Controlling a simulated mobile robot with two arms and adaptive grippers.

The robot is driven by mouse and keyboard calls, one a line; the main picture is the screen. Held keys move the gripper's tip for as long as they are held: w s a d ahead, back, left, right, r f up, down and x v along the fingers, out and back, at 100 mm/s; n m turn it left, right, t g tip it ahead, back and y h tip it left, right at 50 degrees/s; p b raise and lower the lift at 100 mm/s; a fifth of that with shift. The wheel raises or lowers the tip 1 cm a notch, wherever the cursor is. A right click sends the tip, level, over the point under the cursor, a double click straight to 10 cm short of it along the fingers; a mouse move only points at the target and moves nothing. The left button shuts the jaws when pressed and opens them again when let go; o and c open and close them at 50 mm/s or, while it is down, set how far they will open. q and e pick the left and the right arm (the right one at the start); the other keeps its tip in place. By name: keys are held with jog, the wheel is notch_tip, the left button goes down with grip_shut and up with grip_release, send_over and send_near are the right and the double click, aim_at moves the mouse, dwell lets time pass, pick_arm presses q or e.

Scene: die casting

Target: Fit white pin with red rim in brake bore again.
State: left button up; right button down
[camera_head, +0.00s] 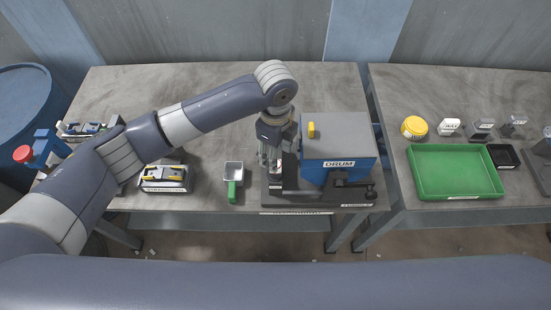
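My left gripper (271,155) points down over the black fixture (290,194) at the left side of the blue drum unit (340,172). Its fingers are small here, and I cannot tell whether they are shut on something. A small pale spot with a hint of red shows at the fingertips; it may be the white pin with red rim, but it is too small to be sure. The brake bore is not clearly visible; the gripper and arm cover that area. My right gripper is not in view.
A metal scoop with a green handle (232,190) lies left of the fixture, and a labelled grey box (164,186) lies further left. On the right table are a green tray (454,193), a yellow-lidded jar (414,127) and small blocks. A blue barrel (22,105) stands far left.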

pick_arm(q)
notch_tip(320, 180, up, 7)
jog(key=shift+f, duration=0.15)
dwell(0.9)
